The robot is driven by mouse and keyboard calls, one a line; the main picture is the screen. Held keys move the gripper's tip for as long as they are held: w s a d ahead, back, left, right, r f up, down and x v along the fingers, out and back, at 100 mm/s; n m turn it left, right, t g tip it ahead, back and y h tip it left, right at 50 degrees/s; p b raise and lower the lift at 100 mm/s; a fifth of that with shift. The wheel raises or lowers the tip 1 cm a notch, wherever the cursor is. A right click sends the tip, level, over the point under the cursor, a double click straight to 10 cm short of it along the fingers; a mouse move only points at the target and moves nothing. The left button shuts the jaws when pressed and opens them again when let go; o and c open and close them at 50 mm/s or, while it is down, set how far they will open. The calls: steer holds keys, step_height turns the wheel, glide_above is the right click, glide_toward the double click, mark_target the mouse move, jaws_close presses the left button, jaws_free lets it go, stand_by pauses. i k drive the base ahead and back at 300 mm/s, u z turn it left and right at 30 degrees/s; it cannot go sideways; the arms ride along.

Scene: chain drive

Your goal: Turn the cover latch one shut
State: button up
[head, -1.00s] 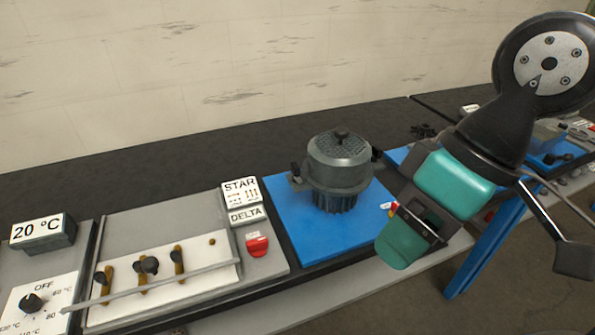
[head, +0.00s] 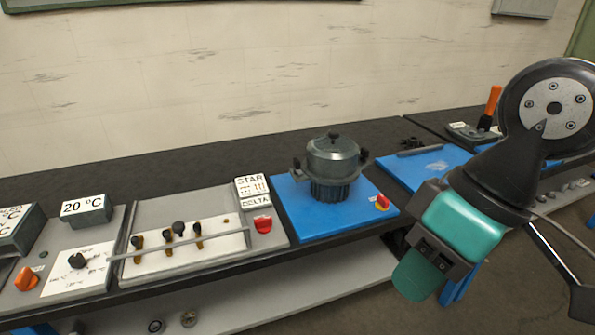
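A dark grey round housing with a domed, knobbed cover (head: 334,148) stands on a blue plate (head: 300,225) on the bench. A small dark latch (head: 296,163) stands at the left of the cover's rim, and another (head: 364,154) at the right. I cannot tell which is latch one, nor how far either is turned. My gripper (head: 415,278), on the teal and black wrist, hangs in front of the bench, right of and nearer than the housing, apart from it. Its fingers do not show clearly enough to tell whether they are open or shut.
A red and yellow switch (head: 382,202) sits on the blue plate's right side. Left are a star-delta terminal board (head: 190,236), a red knob (head: 263,224) and a 20 °C box (head: 86,209). A second blue plate (head: 432,165) and an orange-handled lever (head: 491,103) lie right.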

mark_target(296, 170)
steer(key=z, duration=0.25)
steer(key=i, duration=1.1)
steer(key=u, duration=0.2)
